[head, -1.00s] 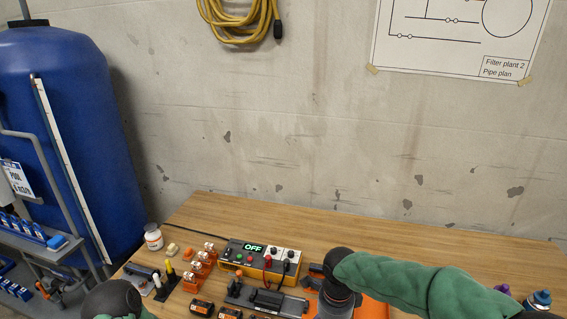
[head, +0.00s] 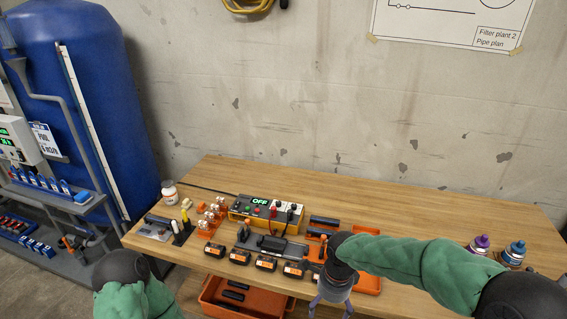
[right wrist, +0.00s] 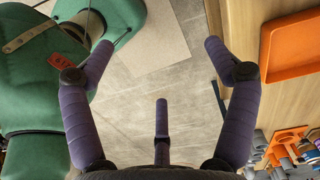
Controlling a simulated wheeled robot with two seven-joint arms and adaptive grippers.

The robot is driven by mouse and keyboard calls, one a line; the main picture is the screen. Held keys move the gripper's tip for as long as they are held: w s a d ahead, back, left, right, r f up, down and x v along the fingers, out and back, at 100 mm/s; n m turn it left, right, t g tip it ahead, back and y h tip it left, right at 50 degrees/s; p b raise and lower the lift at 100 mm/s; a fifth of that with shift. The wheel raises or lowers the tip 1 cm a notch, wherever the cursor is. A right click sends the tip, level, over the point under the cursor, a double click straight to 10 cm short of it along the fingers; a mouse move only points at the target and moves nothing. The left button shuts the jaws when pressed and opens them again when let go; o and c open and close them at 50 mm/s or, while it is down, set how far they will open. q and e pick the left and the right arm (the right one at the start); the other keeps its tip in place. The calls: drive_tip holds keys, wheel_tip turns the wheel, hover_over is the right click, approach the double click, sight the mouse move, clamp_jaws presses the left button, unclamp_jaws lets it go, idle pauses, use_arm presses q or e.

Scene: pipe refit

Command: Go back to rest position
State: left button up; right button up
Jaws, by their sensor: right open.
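My right gripper (head: 332,301) shows at the bottom of the head view, pointing down in front of the table's front edge. In the right wrist view my right gripper (right wrist: 158,55) has its purple fingers spread wide, with nothing between them but the floor below. My left arm comes in at the lower left of the head view, in front of the table's left end. Its gripper is out of the picture.
The wooden table (head: 420,215) carries a yellow control box (head: 265,209) reading OFF and several dark battery-like blocks (head: 265,262). An orange bin (head: 215,293) sits below its front edge. Two bottles (head: 513,252) stand at right. A blue tank (head: 75,90) stands at left.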

drive_tip(key=s+a+f+n+y, duration=0.1)
drive_tip(key=s+f+n, duration=0.7)
drive_tip(key=f, duration=0.5)
drive_tip(key=s+a+f+n+y, duration=0.1)
drive_tip(key=s+f+n+y, duration=0.1)
drive_tip(key=s+f+n, duration=0.6)
wheel_tip(320, 180, down, 6)
drive_tip(key=shift+t, duration=0.3)
drive_tip(key=shift+a, duration=0.1)
